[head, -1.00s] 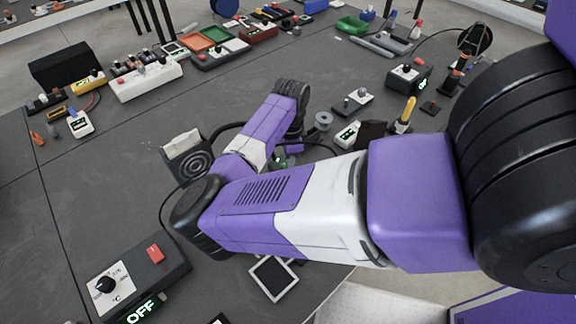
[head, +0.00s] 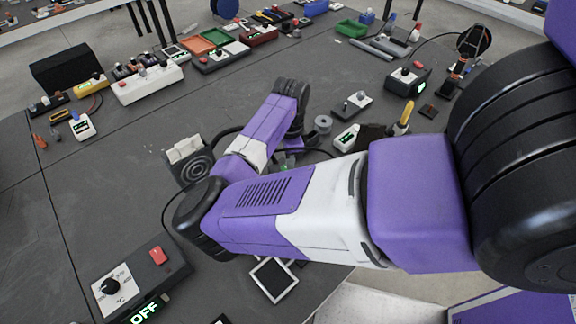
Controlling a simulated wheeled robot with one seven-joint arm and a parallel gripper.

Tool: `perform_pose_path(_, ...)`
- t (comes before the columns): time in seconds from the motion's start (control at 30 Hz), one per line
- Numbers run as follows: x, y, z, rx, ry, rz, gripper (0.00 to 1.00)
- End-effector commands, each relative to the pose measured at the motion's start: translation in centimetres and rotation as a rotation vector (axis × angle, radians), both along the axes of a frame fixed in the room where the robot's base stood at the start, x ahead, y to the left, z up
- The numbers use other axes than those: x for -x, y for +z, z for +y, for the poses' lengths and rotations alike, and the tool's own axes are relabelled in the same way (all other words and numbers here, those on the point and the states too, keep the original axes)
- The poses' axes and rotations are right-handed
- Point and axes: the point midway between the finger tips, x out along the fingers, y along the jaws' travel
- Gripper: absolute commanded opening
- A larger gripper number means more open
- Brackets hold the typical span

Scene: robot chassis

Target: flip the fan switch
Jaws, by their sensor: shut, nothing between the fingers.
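A grey box with a round ringed face (head: 188,160), which looks like a small fan, stands on the dark table left of my forearm. A cable runs from behind it. I cannot tell which control is the fan switch. A small grey switch box (head: 352,106) with raised knobs lies right of my wrist. A white box with a green display (head: 346,138) lies just below it. My purple and white arm reaches left, then bends back toward the middle of the table. Its dark wrist points down there. My gripper is hidden behind the arm, and so is whatever lies under it.
A dial box reading OFF (head: 143,312) with a red button sits at the lower left. A yellow-handled tool (head: 405,115) stands right of the wrist. Several devices and trays line the far edge. The table (head: 110,190) is clear left of centre.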

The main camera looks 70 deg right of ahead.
Motion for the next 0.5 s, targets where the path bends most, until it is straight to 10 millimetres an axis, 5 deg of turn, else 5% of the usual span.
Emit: perform_pose_path(0.5, 0.0, 4.1, 0.0, 0.001, 0.000, 0.000, 0.00)
